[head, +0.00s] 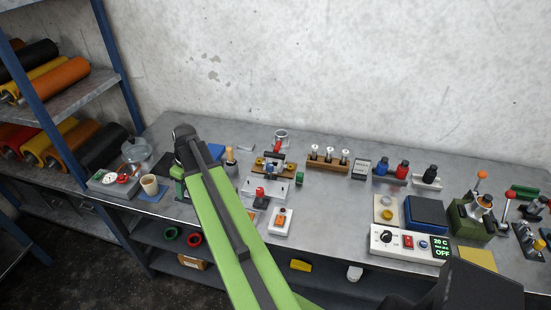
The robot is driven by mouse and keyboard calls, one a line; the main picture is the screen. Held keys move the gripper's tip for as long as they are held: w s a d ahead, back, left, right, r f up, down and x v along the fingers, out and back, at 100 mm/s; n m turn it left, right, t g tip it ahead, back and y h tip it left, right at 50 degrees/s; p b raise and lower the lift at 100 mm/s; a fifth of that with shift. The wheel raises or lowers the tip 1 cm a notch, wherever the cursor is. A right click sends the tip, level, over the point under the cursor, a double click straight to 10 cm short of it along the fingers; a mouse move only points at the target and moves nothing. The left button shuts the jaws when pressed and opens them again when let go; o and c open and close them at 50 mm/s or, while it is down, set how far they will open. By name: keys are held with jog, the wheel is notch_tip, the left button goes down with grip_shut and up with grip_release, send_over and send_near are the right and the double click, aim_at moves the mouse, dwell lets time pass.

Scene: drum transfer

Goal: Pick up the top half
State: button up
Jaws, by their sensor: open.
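My green arm reaches up from the bottom centre of the head view to the left part of the bench. My gripper (180,186) is at its far end, open, over the bench beside a blue pad; its fingers are small and partly hidden by the arm. A metal fixture (268,187) with brass-coloured knobs, a blue part and a red-handled part stands right of the arm, apart from the gripper. I cannot tell for certain which piece is the top half; the fixture's upper block (272,168) is one possible piece.
The steel bench (335,225) runs along a wall. A beige cup (149,184) and a scale (112,182) stand left of the gripper. A wooden rack (328,163), coloured bottles (402,169), a control box (410,243) and a green press (476,217) stand to the right.

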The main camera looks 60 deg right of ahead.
jog(key=s+d+r+t+p, duration=0.1)
jog(key=s+d+r, duration=0.15)
jog(key=d, duration=0.75)
jog(key=s+d+r+t+p, duration=0.1)
jog(key=s+d, duration=0.2)
jog(key=d, duration=0.7)
jog(key=n+t+h+p, duration=0.1)
jog(key=n+h+p, duration=0.1)
send_near(275, 154)
jog(key=b+x, duration=0.6)
jog(key=b, duration=0.5)
jog(key=shift+f+b, duration=0.35)
jog(key=shift+f, duration=0.1)
jog(key=shift+w+r, duration=0.1)
jog(key=shift+w, duration=0.05)
jog(key=b+x, duration=0.4)
jog(key=x, duration=0.1)
jog(key=shift+w+d+b, duration=0.1)
jog(key=shift+w+b, duration=0.05)
jog(key=shift+b, duration=0.15)
grip_shut()
